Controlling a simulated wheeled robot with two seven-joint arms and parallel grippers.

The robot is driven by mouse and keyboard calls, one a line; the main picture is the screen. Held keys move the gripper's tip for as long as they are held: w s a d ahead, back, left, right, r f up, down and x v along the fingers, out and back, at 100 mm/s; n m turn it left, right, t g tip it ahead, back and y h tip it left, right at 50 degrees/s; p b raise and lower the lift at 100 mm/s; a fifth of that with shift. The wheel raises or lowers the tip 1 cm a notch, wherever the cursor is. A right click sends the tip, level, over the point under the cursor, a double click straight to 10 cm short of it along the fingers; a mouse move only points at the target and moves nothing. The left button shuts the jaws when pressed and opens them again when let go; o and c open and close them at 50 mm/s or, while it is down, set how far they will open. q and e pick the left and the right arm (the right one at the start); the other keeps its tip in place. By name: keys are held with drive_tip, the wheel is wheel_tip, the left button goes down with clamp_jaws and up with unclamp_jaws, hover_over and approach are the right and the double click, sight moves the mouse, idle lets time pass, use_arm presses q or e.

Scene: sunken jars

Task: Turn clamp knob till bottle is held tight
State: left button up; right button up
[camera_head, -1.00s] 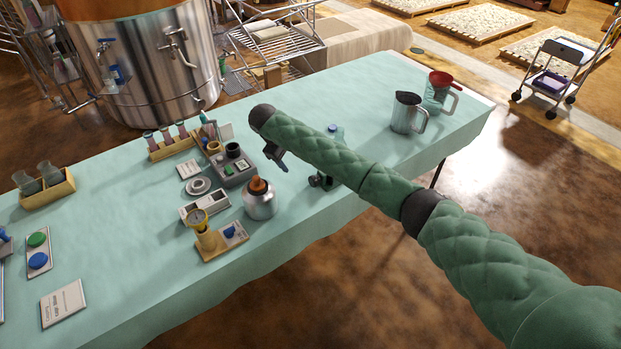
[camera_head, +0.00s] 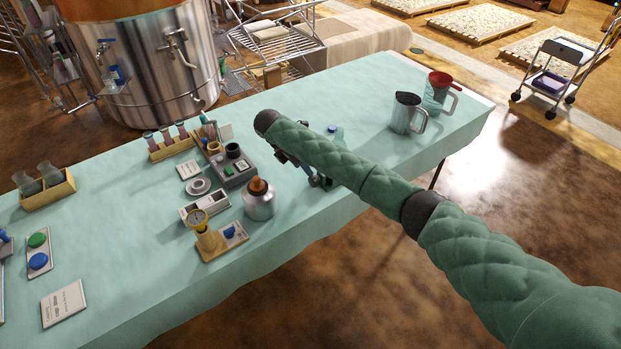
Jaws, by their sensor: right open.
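A bottle with a blue cap (camera_head: 333,129) stands on the table behind my right arm, and only its top shows above the arm. A dark clamp (camera_head: 327,183) shows in part below the arm, at the bottle's foot. The arm hides most of the bottle and the clamp's knob, so I cannot tell how tight the clamp is. My right gripper (camera_head: 306,171) is open, just left of the clamp and partly hidden under my arm. I cannot tell whether it touches the knob. My left gripper is not in view.
A metal flask with an orange stopper (camera_head: 258,200) and a gauge on a wooden stand (camera_head: 203,232) are left of the gripper. A grey device (camera_head: 232,168) and a tube rack (camera_head: 172,146) stand behind. The front right table edge is near.

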sight(313, 182)
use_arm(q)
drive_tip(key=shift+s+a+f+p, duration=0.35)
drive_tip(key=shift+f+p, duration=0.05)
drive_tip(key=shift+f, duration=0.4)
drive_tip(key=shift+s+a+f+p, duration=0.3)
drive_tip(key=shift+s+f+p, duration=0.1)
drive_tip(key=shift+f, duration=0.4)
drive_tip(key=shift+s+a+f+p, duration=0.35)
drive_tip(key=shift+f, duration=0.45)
use_arm(e)
drive_tip(key=shift+x, duration=3.6)
drive_tip(key=c, duration=1)
